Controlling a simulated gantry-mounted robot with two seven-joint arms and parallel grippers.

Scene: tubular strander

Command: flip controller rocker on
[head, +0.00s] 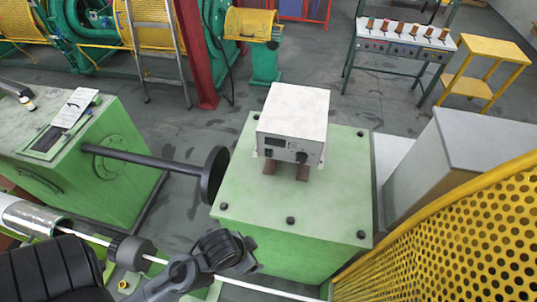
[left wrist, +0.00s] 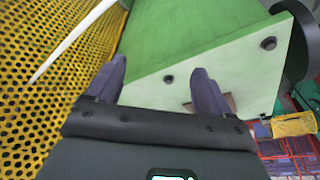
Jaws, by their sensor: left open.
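The controller (head: 293,112) is a white box on brown feet on top of a green block (head: 250,210). Its front, in the head view, has a dark display, a small black rocker (head: 269,153) at lower left and a black knob (head: 301,157) at right. The rocker's position is too small to tell. My left gripper (head: 248,256) is open and empty, in front of the block's near edge and apart from the controller. In the left wrist view its two fingers (left wrist: 160,78) stand apart before the block; only a brown foot shows there, and the rocker is hidden. My right gripper is out of view.
A white rod (head: 265,287) runs near my left gripper. Yellow perforated guarding (head: 470,230) rises at the right. A dark disc on a shaft (head: 213,175) stands left of the block. The block's top before the controller is clear.

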